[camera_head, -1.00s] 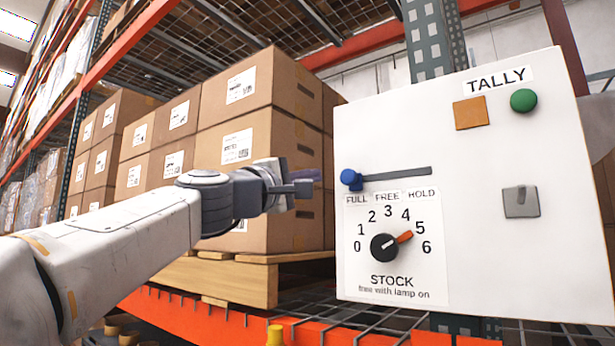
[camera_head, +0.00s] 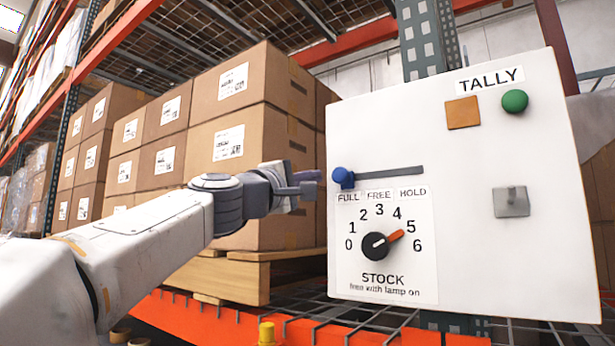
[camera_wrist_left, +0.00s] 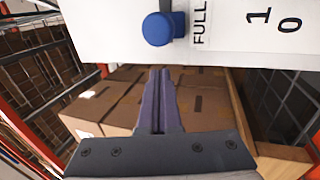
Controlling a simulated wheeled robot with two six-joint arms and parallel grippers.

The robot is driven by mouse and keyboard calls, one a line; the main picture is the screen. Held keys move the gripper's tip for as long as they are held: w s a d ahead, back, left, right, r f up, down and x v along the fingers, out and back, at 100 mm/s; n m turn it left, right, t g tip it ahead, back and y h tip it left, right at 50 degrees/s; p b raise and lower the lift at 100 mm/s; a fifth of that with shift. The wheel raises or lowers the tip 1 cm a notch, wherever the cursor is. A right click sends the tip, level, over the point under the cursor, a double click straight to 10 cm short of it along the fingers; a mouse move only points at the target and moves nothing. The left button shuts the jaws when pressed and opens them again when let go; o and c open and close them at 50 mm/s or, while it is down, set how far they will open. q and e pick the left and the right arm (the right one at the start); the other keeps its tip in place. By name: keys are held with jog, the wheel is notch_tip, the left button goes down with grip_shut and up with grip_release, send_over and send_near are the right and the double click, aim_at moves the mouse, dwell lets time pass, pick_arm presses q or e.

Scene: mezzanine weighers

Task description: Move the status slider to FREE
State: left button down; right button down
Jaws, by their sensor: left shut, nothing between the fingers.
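The status slider has a blue knob (camera_head: 342,177) at the left end of a dark horizontal slot (camera_head: 390,173), above the FULL label. The labels FULL, FREE and HOLD (camera_head: 381,195) run left to right under the slot. In the left wrist view the blue knob (camera_wrist_left: 158,29) is at the top, beside the word FULL. My left gripper (camera_head: 312,182) is shut and empty, just left of the knob and apart from it. Its closed fingers (camera_wrist_left: 159,100) point toward the panel in the wrist view. My right gripper is not in view.
The white panel (camera_head: 460,240) also carries a STOCK dial (camera_head: 376,246) with its orange pointer near 5, an orange square (camera_head: 463,113), a green button (camera_head: 515,101) and a grey toggle switch (camera_head: 511,202). Stacked cartons (camera_head: 225,150) on a pallet stand behind my left arm.

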pick_arm(q)
jog(key=shift+w+d, duration=0.4)
jog(key=shift+w, duration=0.1)
jog(key=shift+s+a, duration=0.2)
jog(key=shift+s, duration=0.05)
jog(key=shift+s+d, duration=0.15)
jog(key=shift+d, duration=0.1)
dwell(0.3)
